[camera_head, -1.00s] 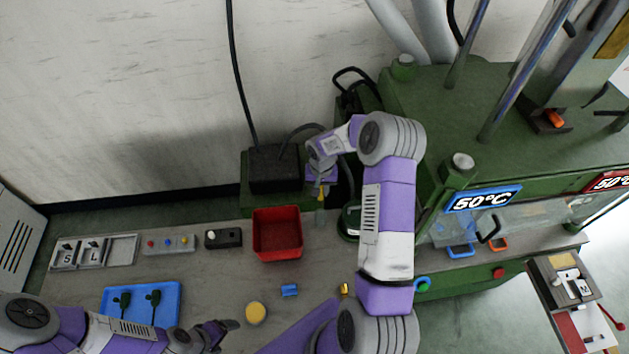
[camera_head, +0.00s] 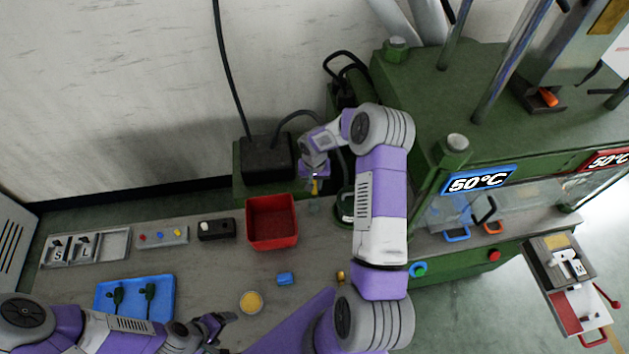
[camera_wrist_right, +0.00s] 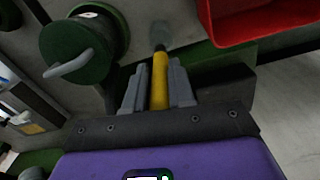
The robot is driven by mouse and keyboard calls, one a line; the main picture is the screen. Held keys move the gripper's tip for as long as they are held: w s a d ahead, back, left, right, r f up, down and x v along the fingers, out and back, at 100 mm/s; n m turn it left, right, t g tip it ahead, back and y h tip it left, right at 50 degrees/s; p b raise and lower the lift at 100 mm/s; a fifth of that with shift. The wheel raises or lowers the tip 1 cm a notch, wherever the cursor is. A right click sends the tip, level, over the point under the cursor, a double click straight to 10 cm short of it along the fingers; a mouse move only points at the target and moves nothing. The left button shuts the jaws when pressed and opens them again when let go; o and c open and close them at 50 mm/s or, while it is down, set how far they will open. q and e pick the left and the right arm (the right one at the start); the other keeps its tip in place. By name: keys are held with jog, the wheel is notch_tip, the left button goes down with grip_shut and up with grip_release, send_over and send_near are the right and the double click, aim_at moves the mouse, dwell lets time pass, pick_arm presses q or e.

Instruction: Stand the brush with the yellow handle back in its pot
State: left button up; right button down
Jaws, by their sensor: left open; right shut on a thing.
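The brush with the yellow handle (camera_head: 315,187) hangs from my right gripper (camera_head: 314,177), behind the work table's middle. In the right wrist view my right gripper (camera_wrist_right: 159,85) is shut on the yellow handle (camera_wrist_right: 160,78), and the brush's grey end points away from the jaws. A dark green round vessel (camera_wrist_right: 75,50) with a grey bar is beside the brush, apart from it; it is partly hidden behind my arm in the head view (camera_head: 345,207). I cannot tell whether it is the brush's pot. My left gripper (camera_head: 222,325) is open and empty near the table's front.
A red bin (camera_head: 272,240) stands close to the brush. A blue tray (camera_head: 167,310), a yellow disc (camera_head: 251,302) and a small blue block (camera_head: 285,278) lie nearer the front. The green press (camera_head: 450,95) rises at the right. Black cables hang behind the dark box (camera_head: 268,160).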

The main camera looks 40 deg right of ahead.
aim_at(315, 193)
jog(key=shift+f+b, duration=0.3)
jog(key=shift+f, duration=0.55)
pick_arm(q)
notch_tip(315, 193, down, 6)
jog(key=b, duration=0.5)
pick_arm(e)
notch_tip(315, 193, down, 6)
jog(key=shift+r, duration=0.1)
jog(key=c, duration=0.9)
grip_release()
pick_arm(q)
jog(key=shift+f+b, duration=0.2)
jog(key=shift+b, duration=0.1)
pick_arm(e)
jog(key=shift+r, duration=3.8)
